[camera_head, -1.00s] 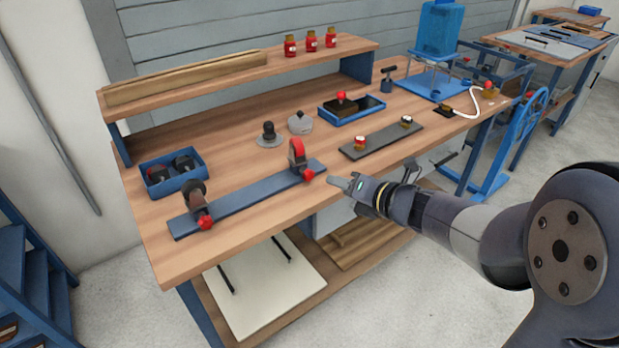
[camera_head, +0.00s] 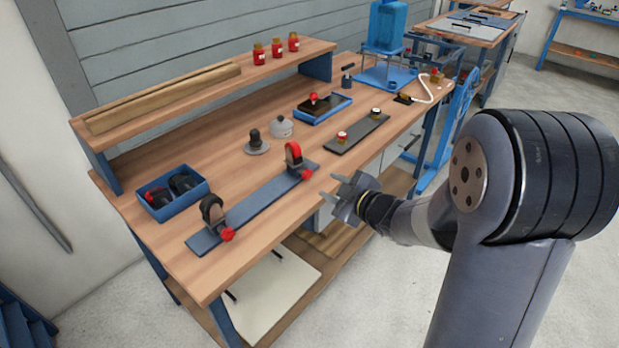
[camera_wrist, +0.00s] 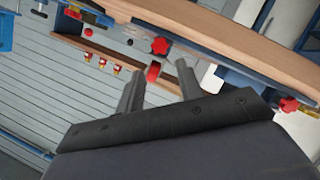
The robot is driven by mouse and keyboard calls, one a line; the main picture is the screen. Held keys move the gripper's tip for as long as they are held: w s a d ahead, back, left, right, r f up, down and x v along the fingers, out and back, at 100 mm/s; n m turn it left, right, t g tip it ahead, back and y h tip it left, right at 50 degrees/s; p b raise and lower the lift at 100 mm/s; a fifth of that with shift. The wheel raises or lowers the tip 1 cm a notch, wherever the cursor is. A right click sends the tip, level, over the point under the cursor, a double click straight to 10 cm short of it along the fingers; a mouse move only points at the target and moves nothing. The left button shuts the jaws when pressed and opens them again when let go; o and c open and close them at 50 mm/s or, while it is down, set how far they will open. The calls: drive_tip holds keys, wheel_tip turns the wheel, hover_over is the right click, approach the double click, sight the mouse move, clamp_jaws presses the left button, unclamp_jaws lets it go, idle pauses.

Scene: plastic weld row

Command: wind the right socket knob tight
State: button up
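A long blue-grey rail (camera_head: 255,208) lies along the bench's front edge with two upright ring sockets. The right socket (camera_head: 293,156) has a red inner ring, and its red star knob (camera_head: 306,174) faces the front. The left socket (camera_head: 212,210) is dark with its own red knob (camera_head: 227,234). My gripper (camera_head: 331,187) is open and empty, just right of the right knob and apart from it. In the wrist view, the right knob (camera_wrist: 160,45) shows beyond the two spread fingers (camera_wrist: 158,82), and the left knob (camera_wrist: 288,104) is at the right edge.
A blue bin (camera_head: 172,206) with dark parts stands left of the rail. A grey plate with two knobs (camera_head: 357,134), a lidded pot (camera_head: 281,127) and a dark round-based part (camera_head: 256,146) stand behind. A shelf (camera_head: 205,90) carries red jars. Floor in front is free.

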sight(309, 174)
drive_tip(key=x, duration=0.8)
drive_tip(key=shift+w+a+f, duration=0.15)
drive_tip(key=shift+a, duration=0.05)
drive_tip(key=shift+c, duration=0.5)
drive_tip(key=c, duration=0.6)
drive_tip(key=shift+r+p, duration=0.25)
drive_tip(key=shift+p, duration=0.3)
